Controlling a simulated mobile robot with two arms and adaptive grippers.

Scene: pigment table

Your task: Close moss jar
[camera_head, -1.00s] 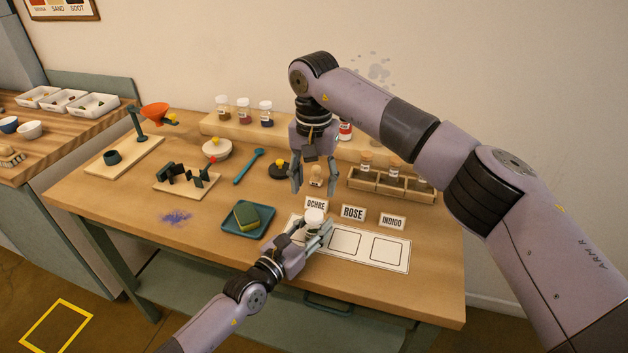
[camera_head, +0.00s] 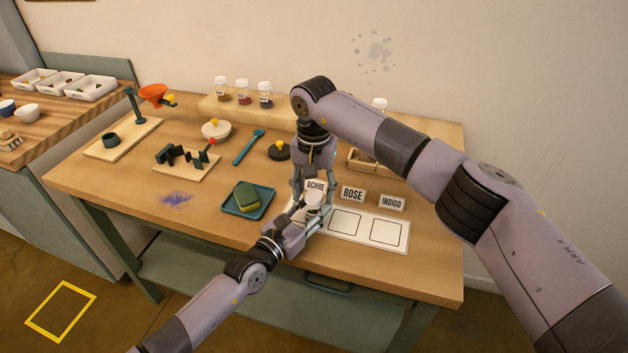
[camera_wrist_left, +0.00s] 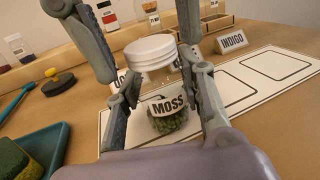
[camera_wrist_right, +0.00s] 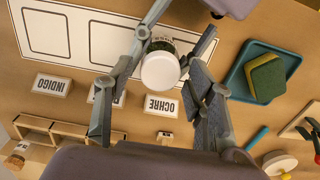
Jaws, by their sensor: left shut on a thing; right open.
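The moss jar (camera_wrist_left: 168,118) is clear glass with green contents and a MOSS label. It stands upright on the leftmost square of the white mat (camera_head: 375,252). A white lid (camera_wrist_left: 148,50) sits on top of it; I cannot tell how tight it is. The lid also shows in the right wrist view (camera_wrist_right: 160,70). My left gripper (camera_head: 312,217) is shut on the jar's body from the front. My right gripper (camera_head: 313,192) points down from above, open, with its fingers on either side of the lid (camera_wrist_right: 160,78). The arms partly hide the jar in the head view.
Name cards OCHRE (camera_head: 316,185), ROSE (camera_head: 353,194) and INDIGO (camera_head: 392,203) stand just behind the mat. A teal tray with a sponge (camera_head: 246,196) lies left of the jar. A wooden rack (camera_wrist_right: 55,135) stands behind. The mat's other squares are empty.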

